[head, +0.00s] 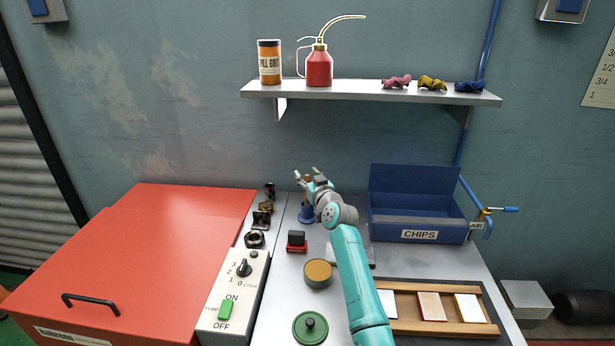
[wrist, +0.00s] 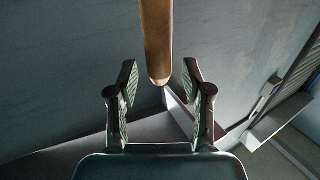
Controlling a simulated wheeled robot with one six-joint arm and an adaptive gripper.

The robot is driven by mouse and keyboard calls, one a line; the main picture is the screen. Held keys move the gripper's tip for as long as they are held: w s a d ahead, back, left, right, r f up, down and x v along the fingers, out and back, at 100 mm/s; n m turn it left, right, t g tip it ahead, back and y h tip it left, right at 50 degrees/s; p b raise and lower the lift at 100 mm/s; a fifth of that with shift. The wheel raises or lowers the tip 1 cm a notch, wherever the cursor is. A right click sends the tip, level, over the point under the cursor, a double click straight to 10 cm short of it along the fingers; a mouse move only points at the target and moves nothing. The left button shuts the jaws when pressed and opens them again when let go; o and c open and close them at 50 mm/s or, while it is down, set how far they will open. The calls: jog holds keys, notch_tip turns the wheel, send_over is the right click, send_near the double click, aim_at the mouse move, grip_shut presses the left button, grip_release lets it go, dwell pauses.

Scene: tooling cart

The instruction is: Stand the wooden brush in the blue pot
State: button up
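The wooden brush (head: 307,187) shows as a thin brown handle rising from the small blue pot (head: 306,214) at the back of the bench; its lower end is hidden in the pot. In the wrist view the rounded tip of the brush handle (wrist: 157,40) shows just ahead of my fingers, in line with the gap between them. My gripper (head: 306,173) is open beside the upper handle, with its fingers spread (wrist: 160,85). Nothing is held, and I see no finger touching the handle.
A blue CHIPS bin (head: 419,237) stands right of the pot. A shelf (head: 370,95) with a red oil can (head: 319,70) is above. A red-and-black block (head: 297,242), a round tin (head: 318,273) and a green lidded item (head: 310,328) stand nearer. A red cabinet (head: 140,260) is left.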

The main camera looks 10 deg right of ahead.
jog(key=s+d, duration=0.2)
jog(key=s, duration=1)
dwell(0.8)
